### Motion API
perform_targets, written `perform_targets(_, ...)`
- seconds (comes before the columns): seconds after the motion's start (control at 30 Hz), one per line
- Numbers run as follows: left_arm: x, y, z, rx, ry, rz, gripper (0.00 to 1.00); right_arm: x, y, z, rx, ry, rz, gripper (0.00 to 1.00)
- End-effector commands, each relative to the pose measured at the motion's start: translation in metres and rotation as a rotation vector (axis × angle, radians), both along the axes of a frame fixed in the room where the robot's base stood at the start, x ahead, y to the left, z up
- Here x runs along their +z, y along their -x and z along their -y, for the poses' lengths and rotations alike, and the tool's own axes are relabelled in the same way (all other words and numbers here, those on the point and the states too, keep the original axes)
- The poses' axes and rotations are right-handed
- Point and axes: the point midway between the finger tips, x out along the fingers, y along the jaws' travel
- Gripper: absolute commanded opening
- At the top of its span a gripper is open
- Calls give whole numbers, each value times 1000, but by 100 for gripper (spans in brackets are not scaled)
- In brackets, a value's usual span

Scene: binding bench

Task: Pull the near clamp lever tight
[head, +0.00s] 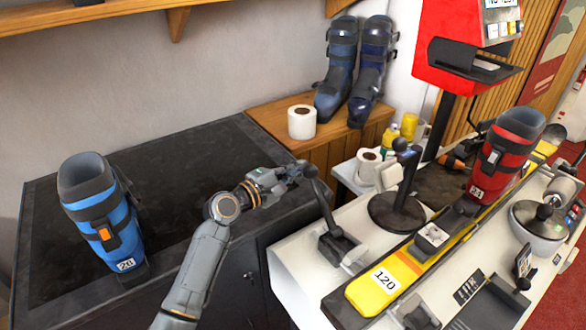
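The clamp lever (323,202) is a dark stick with a round knob, rising from a black clamp base (340,246) on the near left part of the white bench. It leans up and left. My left gripper (303,169) reaches in from the left, with its fingertips at the lever's knob. The fingers overlap the knob, so I cannot tell whether they are closed on it. A yellow ski (398,270) marked 120 lies along the bench just right of the clamp, with a red ski boot (505,155) on it. My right gripper is not in view.
A blue boot (105,215) stands on the dark counter at left. A round-based stand (397,212) is behind the clamp. Paper rolls (302,122) and two dark boots (340,70) are at the back. A black tray (495,305) is at front right.

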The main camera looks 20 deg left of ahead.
Motion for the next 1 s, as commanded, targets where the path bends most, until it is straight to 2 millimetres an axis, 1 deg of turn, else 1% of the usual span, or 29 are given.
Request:
perform_targets(0.03, 9, 5, 6, -3, -36, 29, 0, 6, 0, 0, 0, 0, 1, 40)
perform_targets(0.1, 17, 10, 13, -3, -89, 71, 0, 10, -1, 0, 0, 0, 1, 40)
perform_targets(0.4, 42, 37, 48, -4, -314, 247, 0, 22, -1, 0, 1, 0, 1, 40)
perform_targets(0.6, 49, 54, 69, -3, -443, 346, 0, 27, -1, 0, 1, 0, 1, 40)
perform_targets(0.73, 50, 61, 79, -4, -498, 388, 0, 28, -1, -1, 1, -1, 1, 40)
perform_targets(0.87, 50, 66, 85, -5, -533, 413, 0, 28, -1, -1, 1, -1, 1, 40)
perform_targets(1.0, 49, 66, 84, -4, -535, 412, 0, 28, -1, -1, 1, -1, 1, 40)
